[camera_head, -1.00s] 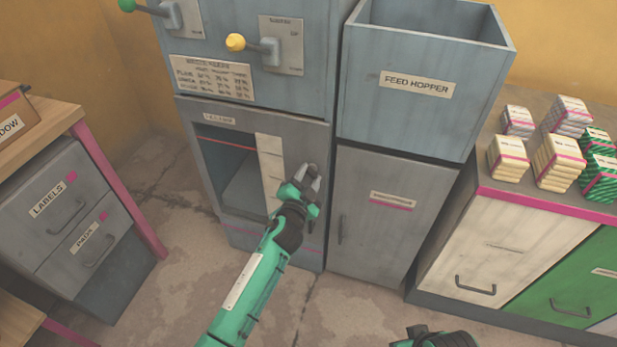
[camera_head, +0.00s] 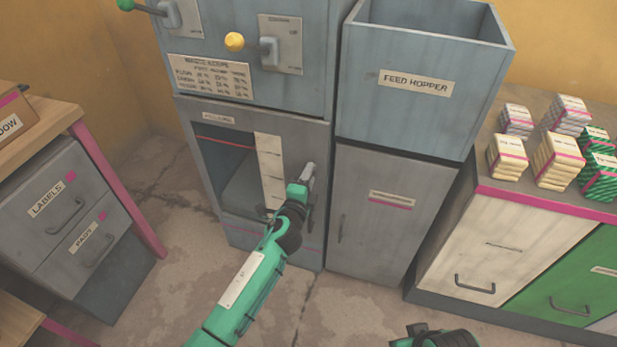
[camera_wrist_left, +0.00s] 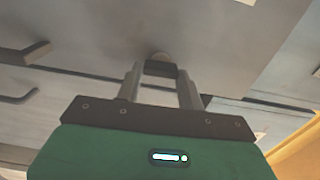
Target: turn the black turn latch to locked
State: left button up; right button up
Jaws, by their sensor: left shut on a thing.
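The black turn latch (camera_wrist_left: 160,69) shows in the left wrist view between the two fingers of my left gripper (camera_wrist_left: 162,77), which is shut on it. A round, light knob or hub shows just beyond the latch. In the head view my left gripper (camera_head: 307,175) is at the right side of the grey press front (camera_head: 315,140), right of the open window, and it hides the latch. The latch's angle relative to any locked mark cannot be read. Part of my right gripper (camera_head: 428,335) shows at the bottom edge, its fingers unclear.
The feed hopper (camera_head: 420,110) stands above a grey cabinet (camera_head: 385,220) right of the press. A drawer unit (camera_head: 70,215) stands left, and a counter with several packets (camera_head: 555,170) right. Bare floor lies in front.

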pick_arm(q)
jog(key=shift+m, duration=0.3)
jog(key=o, duration=1)
jog(key=shift+s, duration=0.1)
pick_arm(e)
jog(key=shift+r, duration=0.1)
pick_arm(q)
jog(key=v, duration=1.3)
jog(key=shift+s+p, duration=0.3)
jog(key=shift+p, duration=0.05)
pick_arm(e)
jog(key=shift+w+f, duration=0.2)
jog(key=shift+f, duration=0.45)
pick_arm(q)
jog(key=shift+a, duration=0.15)
pick_arm(e)
jog(key=shift+f, duration=0.2)
